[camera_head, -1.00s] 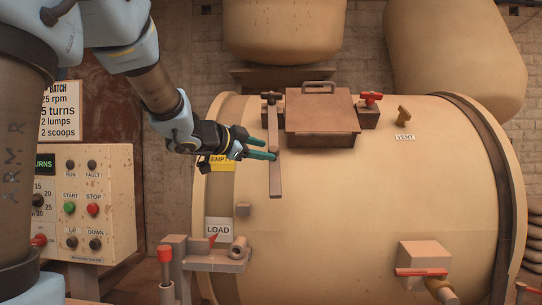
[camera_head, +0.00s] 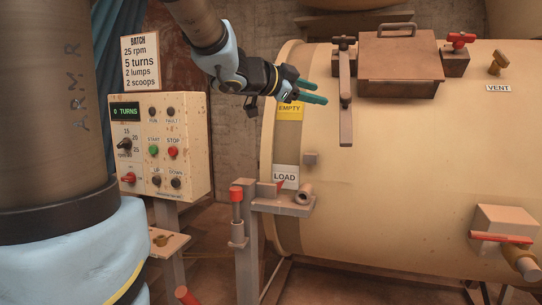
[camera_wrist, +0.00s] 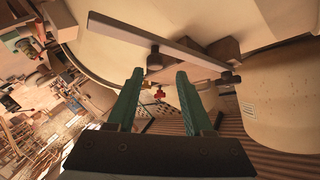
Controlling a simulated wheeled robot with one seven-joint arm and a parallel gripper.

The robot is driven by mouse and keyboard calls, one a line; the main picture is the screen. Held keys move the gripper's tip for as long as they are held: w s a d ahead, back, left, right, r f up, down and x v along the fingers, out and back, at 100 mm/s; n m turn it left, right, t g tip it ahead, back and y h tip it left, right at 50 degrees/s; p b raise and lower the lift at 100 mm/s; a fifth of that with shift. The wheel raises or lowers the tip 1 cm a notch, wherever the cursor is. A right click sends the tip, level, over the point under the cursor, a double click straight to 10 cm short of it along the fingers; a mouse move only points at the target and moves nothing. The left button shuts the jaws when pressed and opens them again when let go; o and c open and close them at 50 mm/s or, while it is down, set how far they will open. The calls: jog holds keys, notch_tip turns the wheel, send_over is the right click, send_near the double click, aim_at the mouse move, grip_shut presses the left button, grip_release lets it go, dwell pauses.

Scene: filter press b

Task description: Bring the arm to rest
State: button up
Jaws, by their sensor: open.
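My gripper (camera_head: 312,92) is at the upper middle of the head view, left of the drum's hatch bar (camera_head: 345,95). Its two green fingers are apart with nothing between them. In the wrist view my gripper (camera_wrist: 158,85) shows both fingers spread, with the long bar (camera_wrist: 150,40) crossing beyond the fingertips. A gap shows between the fingers and the bar in the head view; the exact depth I cannot tell.
The large cream drum (camera_head: 400,190) fills the right side, with a brown hatch lid (camera_head: 400,58) on top. A control panel (camera_head: 160,145) reading "0 TURNS" stands at left. A bracket with a red-topped post (camera_head: 237,210) stands before the drum.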

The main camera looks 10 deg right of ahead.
jog(key=w+a+f+n+t+y, duration=0.1)
jog(key=w+a+f+n+y, duration=0.1)
jog(key=a+f+n+y, duration=0.55)
jog(key=w+a+f+n+t+y, duration=0.1)
jog(key=w+a+f+n+y, duration=0.3)
jog(key=a+f, duration=0.65)
jog(key=s+a+f+n+g+y, duration=0.1)
jog(key=s+a+f+n+g, duration=0.1)
jog(key=s+f, duration=0.6)
jog(key=s+a+f+n+g+y, duration=0.1)
jog(key=s+a+f+n+g, duration=0.2)
jog(key=s+f, duration=0.6)
jog(key=s+n+g, duration=0.2)
jog(key=s+g, duration=0.1)
jog(key=shift+s+a+f+g, duration=0.15)
jog(key=shift+f+g, duration=0.1)
jog(key=shift+g, duration=0.05)
